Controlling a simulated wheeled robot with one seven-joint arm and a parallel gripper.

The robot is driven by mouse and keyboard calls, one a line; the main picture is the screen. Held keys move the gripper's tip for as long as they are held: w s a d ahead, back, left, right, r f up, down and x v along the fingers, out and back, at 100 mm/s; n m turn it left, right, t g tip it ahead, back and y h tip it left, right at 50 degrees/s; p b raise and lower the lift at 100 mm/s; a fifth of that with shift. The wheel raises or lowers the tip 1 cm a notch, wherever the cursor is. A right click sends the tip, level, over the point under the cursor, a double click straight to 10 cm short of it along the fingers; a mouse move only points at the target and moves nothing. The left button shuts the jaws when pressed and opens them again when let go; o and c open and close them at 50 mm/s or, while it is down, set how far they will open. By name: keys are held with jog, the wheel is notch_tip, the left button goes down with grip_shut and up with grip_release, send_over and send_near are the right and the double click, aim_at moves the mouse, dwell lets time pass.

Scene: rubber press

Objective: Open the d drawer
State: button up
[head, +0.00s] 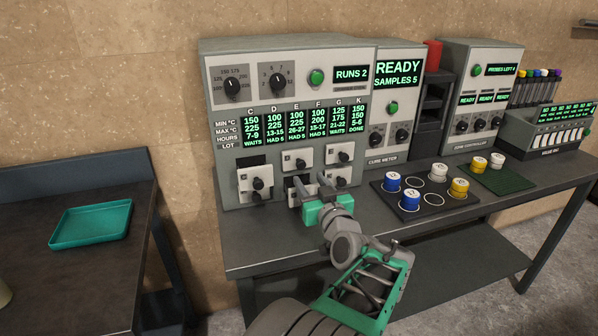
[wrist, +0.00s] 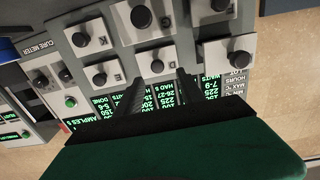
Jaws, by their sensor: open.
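The press (head: 222,130) has two rows of small pale drawer fronts with dark knobs below its green display. My gripper (head: 309,180) is open and empty, in front of the middle drawers, and partly hides the lower middle drawer (head: 292,190). In the wrist view, which is upside down, the two fingers (wrist: 160,82) point at the drawer fronts. The upper middle drawer's knob (wrist: 157,66) shows beyond and between the fingertips. Contact cannot be told.
A black tray (head: 408,209) with blue, white and yellow capped pots stands on the bench to the right. A green mat (head: 512,184) lies beyond it. The cure meter (head: 388,90) adjoins the press. A teal tray (head: 90,226) lies on the left table, across a gap.

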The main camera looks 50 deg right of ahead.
aim_at(302, 165)
jog(key=p+x, duration=0.1)
jog(key=x, duration=0.6)
jog(key=shift+w+d+r, duration=0.15)
jog(key=shift+d+r, duration=0.05)
jog(key=shift+d, duration=0.15)
jog(key=shift+c, duration=0.5)
grip_shut()
dwell(0.5)
